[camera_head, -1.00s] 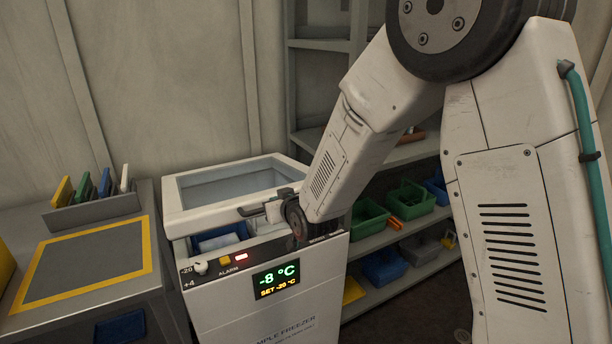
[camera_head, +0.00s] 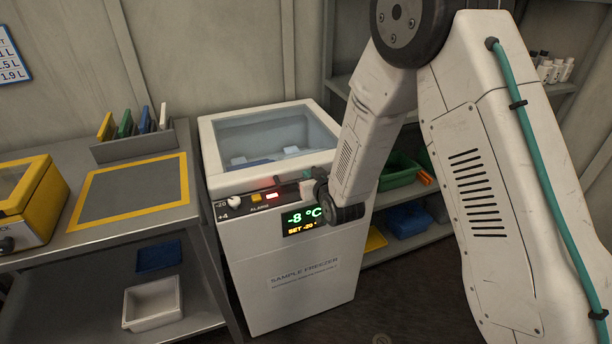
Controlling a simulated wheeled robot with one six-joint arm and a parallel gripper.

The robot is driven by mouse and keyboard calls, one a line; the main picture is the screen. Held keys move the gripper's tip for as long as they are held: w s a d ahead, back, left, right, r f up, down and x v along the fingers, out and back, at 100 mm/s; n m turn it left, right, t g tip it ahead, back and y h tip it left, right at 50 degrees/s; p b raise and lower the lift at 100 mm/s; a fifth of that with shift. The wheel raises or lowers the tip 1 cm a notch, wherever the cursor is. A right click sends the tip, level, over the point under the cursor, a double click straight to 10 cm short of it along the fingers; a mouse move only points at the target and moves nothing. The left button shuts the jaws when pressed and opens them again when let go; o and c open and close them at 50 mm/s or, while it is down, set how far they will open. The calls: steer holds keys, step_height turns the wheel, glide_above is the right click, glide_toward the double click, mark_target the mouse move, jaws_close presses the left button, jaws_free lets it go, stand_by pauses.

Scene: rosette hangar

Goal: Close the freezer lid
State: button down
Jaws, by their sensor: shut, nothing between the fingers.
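The white sample freezer (camera_head: 300,260) stands in the middle of the view. Its lid (camera_head: 222,182), a white frame around a glass pane, lies flat over the top, and I see no gap along its front edge. Pale and blue contents show dimly through the glass. My gripper (camera_head: 284,184) is at the front right edge of the lid, just above the control panel. Its fingers are small and partly hidden by my wrist, but they look shut and empty. I cannot tell whether they touch the lid.
The panel shows -8 °C (camera_head: 303,216) and a lit red alarm light (camera_head: 272,196). A grey bench (camera_head: 70,232) with a yellow-edged mat (camera_head: 135,190) and a rack of coloured plates (camera_head: 133,148) stands left. A yellow box (camera_head: 28,195) is at far left. Shelves with bins (camera_head: 400,170) stand right.

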steer(key=f, duration=0.1)
steer(key=s+f, duration=0.1)
steer(key=f+g, duration=0.1)
steer(key=shift+s+d, duration=0.25)
steer(key=shift+d, duration=0.05)
steer(key=shift+w+r, duration=0.1)
steer(key=shift+r, duration=0.2)
steer(key=shift+t, duration=0.4)
steer(key=r, duration=0.5)
steer(key=shift+s+r, duration=0.2)
steer(key=shift+s, duration=0.05)
steer(key=s+d+f, duration=0.2)
steer(key=s+f, duration=0.2)
steer(key=s, duration=0.3)
steer(key=shift+s+f, duration=0.15)
steer(key=s+d+f+g+h, duration=0.2)
steer(key=s+d+f+g, duration=0.2)
steer(key=s+f+g, duration=0.35)
steer(key=s+d+r+m+g, duration=0.1)
steer(key=s+d+r, duration=0.3)
steer(key=s+r, duration=0.4)
steer(key=s+d+r+m+g+h, duration=0.1)
steer(key=s+d+r, duration=0.3)
steer(key=s+r, duration=0.5)
steer(key=s+d+r+m+g+h, duration=0.1)
steer(key=s+d+r+g, duration=0.2)
steer(key=s+r, duration=0.5)
steer(key=shift+s+d+r, duration=0.25)
steer(key=shift+d+r, duration=0.35)
steer(key=shift+r, duration=2.9)
